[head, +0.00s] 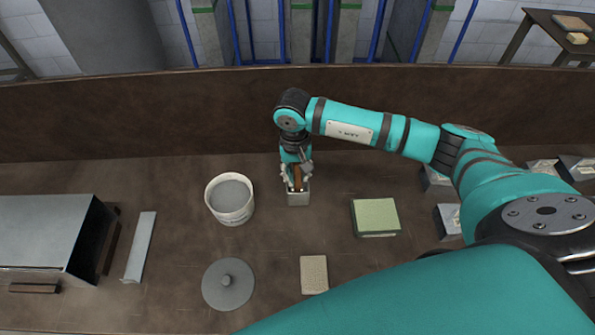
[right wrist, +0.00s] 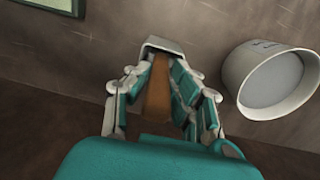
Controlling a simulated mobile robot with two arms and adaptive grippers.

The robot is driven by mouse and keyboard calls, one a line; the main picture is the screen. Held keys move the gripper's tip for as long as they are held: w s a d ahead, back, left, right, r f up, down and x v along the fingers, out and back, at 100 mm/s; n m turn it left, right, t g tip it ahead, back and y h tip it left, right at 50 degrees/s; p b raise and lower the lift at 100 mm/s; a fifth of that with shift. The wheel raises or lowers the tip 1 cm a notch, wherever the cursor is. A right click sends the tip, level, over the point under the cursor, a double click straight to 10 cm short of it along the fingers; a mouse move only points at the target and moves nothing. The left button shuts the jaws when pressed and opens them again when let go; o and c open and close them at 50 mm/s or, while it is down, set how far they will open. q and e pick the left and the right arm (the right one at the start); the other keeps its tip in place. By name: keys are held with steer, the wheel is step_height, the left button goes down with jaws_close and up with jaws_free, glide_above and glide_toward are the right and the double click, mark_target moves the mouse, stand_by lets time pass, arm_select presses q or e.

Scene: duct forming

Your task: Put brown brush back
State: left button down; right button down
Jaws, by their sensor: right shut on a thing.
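The brown brush (head: 297,177) stands upright at the middle of the bench. My right gripper (head: 297,176) is shut on it from above. In the right wrist view the brown brush (right wrist: 157,90) lies between the two fingers of my right gripper (right wrist: 160,85). Its lower end meets a small grey-white holder (head: 298,198), which also shows in the right wrist view (right wrist: 166,46). I cannot tell how deep the brush sits in the holder. My left gripper is not in view.
A white bucket (head: 230,200) stands left of the holder. A round grey lid (head: 228,284) and a tan block (head: 314,275) lie nearer. A green block (head: 375,217) is to the right. A metal box (head: 45,238) and a grey bar (head: 140,247) are at left.

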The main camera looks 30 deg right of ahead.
steer(key=shift+f, duration=0.1)
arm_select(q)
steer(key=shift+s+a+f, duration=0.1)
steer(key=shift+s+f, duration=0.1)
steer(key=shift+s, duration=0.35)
arm_select(e)
steer(key=c, duration=1.2)
jaws_free()
steer(key=shift+o, duration=0.2)
steer(key=shift+r, duration=0.3)
steer(key=r+b, duration=0.1)
steer(key=r, duration=0.2)
steer(key=r+b, duration=0.1)
steer(key=r, duration=0.3)
steer(key=r+b, duration=0.2)
steer(key=r, duration=0.2)
steer(key=shift+w+a, duration=0.15)
steer(key=shift+a, duration=0.1)
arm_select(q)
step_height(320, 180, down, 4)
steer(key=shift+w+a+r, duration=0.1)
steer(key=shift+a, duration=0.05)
arm_select(e)
steer(key=shift+r, duration=0.35)
